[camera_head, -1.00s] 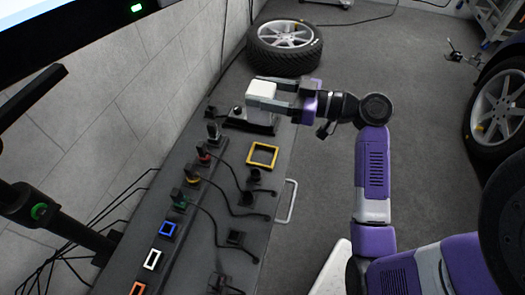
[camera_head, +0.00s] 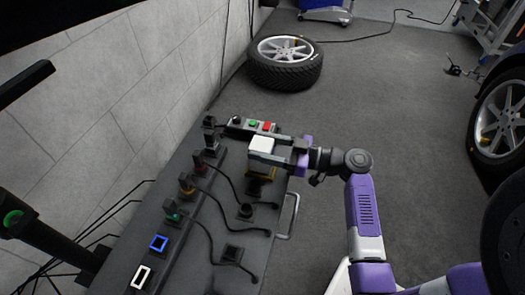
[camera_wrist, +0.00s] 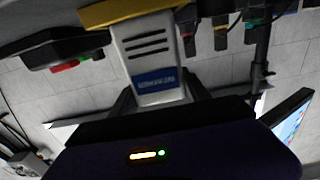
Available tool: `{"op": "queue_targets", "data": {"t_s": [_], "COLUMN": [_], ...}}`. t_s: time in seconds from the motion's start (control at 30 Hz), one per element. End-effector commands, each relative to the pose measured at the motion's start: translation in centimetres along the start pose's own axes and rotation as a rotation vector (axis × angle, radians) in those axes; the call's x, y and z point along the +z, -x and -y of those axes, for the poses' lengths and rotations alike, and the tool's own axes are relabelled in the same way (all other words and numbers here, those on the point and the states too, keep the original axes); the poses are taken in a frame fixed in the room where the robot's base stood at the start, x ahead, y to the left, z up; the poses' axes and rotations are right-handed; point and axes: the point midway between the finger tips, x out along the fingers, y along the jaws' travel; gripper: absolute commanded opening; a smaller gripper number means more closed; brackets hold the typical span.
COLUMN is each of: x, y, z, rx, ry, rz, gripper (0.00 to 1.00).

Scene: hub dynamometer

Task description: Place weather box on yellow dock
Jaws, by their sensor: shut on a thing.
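The weather box is a small white box (camera_head: 261,146) with a blue label, held in my gripper (camera_head: 270,150). In the wrist view the box (camera_wrist: 148,55) shows its slots and label between the dark fingers. The yellow dock (camera_head: 250,171) is a square yellow frame on the bench, mostly hidden under the box and gripper. In the wrist view the yellow dock (camera_wrist: 140,15) shows as a band against the far end of the box. I cannot tell whether the box is seated in the frame or just above it.
A control box (camera_head: 253,126) with green and red buttons lies behind the gripper on the bench (camera_head: 205,250). Coloured plugs with cables line the bench's left side. Blue (camera_head: 159,243) and white (camera_head: 140,276) frames are nearer. A wheel (camera_head: 284,62) lies on the floor beyond.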

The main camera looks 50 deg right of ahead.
Motion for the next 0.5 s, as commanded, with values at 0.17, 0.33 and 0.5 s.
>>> {"op": "queue_targets", "data": {"t_s": [0.17, 0.33, 0.5], "x": [1.07, 1.03, 1.49], "y": [-0.02, -0.02, -0.02], "z": [0.02, 0.02, 0.02], "rx": [-0.001, -0.001, -0.001], "ry": [0.001, 0.002, 0.002], "rz": [-0.002, -0.002, -0.002], "gripper": [0.00, 0.00, 0.00]}}
